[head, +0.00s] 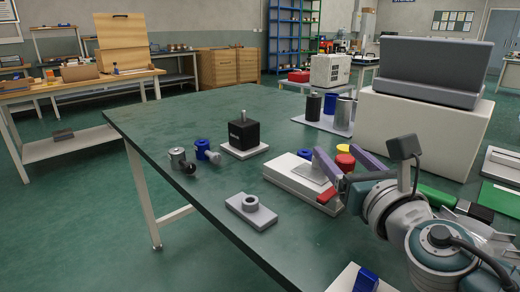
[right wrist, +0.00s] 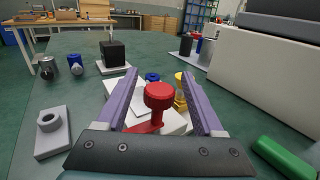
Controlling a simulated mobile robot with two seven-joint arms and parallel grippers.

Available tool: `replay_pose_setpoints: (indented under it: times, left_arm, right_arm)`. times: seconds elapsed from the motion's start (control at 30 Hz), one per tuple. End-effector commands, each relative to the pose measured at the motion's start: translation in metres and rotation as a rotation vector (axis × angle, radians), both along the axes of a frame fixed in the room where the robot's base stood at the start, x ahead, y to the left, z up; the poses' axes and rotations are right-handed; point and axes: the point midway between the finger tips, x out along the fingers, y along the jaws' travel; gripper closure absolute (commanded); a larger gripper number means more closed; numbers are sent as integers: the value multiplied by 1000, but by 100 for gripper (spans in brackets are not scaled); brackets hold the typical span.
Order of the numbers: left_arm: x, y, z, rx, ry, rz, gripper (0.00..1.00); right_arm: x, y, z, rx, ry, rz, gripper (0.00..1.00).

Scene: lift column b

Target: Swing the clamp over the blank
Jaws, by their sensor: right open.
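A white clamp fixture (head: 290,176) stands on the green bench and carries a pale plate (head: 312,171), which may be the blank. Its clamp has a red arm (head: 327,196) and a red knob (head: 345,162); the knob (right wrist: 159,96) stands upright in the right wrist view. My right gripper (head: 345,160) has two purple fingers, spread apart. In the right wrist view the knob shows between the fingers (right wrist: 160,92), with a gap on each side. Part of the fixture is hidden behind the fingers. My left gripper is in neither view.
A yellow part (right wrist: 181,92) and a blue ring (right wrist: 152,77) stand close by the fixture. A grey bushing block (head: 251,211) and black cube (head: 244,134) are left. A large white box (head: 425,125) limits room behind. The bench's front left is clear.

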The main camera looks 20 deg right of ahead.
Motion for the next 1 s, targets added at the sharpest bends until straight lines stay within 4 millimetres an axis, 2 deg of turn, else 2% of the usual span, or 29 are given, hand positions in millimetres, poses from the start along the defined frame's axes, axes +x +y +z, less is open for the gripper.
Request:
replay_pose_setpoints:
  times: [0.17, 0.47, 1.0]
  left_arm:
    - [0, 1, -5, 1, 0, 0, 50]
    - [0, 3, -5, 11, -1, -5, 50]
    - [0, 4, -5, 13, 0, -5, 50]
  right_arm:
    - [16, -3, 0, 1, -1, -1, 31]
    - [19, -4, 0, 2, 0, -1, 31]
    - [19, -4, 0, 2, 0, -1, 89]
